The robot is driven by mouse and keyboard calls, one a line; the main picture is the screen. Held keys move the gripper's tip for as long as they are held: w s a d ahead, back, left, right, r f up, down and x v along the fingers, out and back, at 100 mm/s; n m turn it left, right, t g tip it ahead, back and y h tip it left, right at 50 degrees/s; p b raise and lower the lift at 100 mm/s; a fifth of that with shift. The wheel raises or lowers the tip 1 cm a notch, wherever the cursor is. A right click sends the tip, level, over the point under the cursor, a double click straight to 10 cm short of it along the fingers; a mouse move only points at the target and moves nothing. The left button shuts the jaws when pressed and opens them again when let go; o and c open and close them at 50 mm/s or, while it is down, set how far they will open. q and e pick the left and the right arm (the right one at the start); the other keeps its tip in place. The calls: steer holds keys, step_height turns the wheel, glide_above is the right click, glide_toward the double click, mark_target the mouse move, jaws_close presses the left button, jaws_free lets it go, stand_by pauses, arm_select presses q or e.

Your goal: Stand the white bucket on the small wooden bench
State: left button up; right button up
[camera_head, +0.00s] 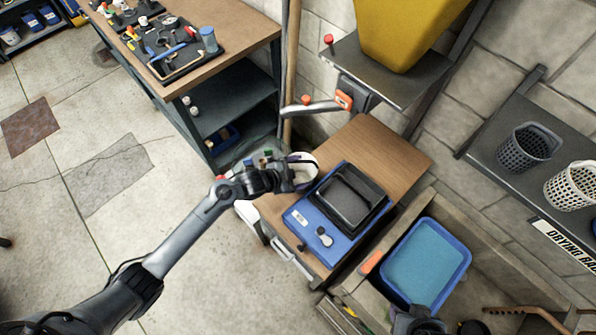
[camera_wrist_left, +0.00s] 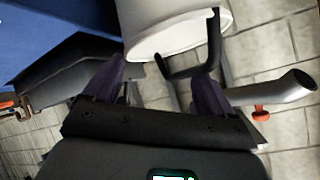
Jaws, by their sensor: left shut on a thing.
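The white bucket (camera_head: 304,167) is by the left edge of the wooden-topped bench (camera_head: 378,148). My left gripper (camera_head: 286,176) is shut on it, and the gripper and wrist cover part of it. In the left wrist view the bucket (camera_wrist_left: 178,28) is just beyond my fingers (camera_wrist_left: 158,92), with a dark handle loop reaching down between them. The exact contact at the fingertips is hard to make out. I cannot tell whether the bucket's base touches the bench. My right gripper does not show clearly.
A grey spout (camera_head: 310,108) with a red knob sticks out near the bucket, below a yellow hopper (camera_head: 400,30). A blue tub (camera_head: 425,262) stands at right.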

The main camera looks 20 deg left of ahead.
arm_select(q)
steer(key=o, duration=1.7)
steer(key=p+v, duration=0.1)
steer(key=v, duration=1.1)
steer(key=s+r+n+g+y, duration=0.1)
steer(key=s+n+g+y, duration=0.1)
steer(key=s, duration=0.5)
steer(key=s+r+n+g+y, duration=0.1)
steer(key=s+n+g+y, duration=0.1)
steer(key=s+n, duration=0.3)
steer(key=s+r+n+g+y, duration=0.1)
steer(key=s+n+g, duration=0.1)
steer(key=s, duration=0.7)
steer(key=shift+s+n+y, duration=0.15)
steer(key=shift+n+y, duration=0.25)
steer(key=shift+n, duration=0.5)
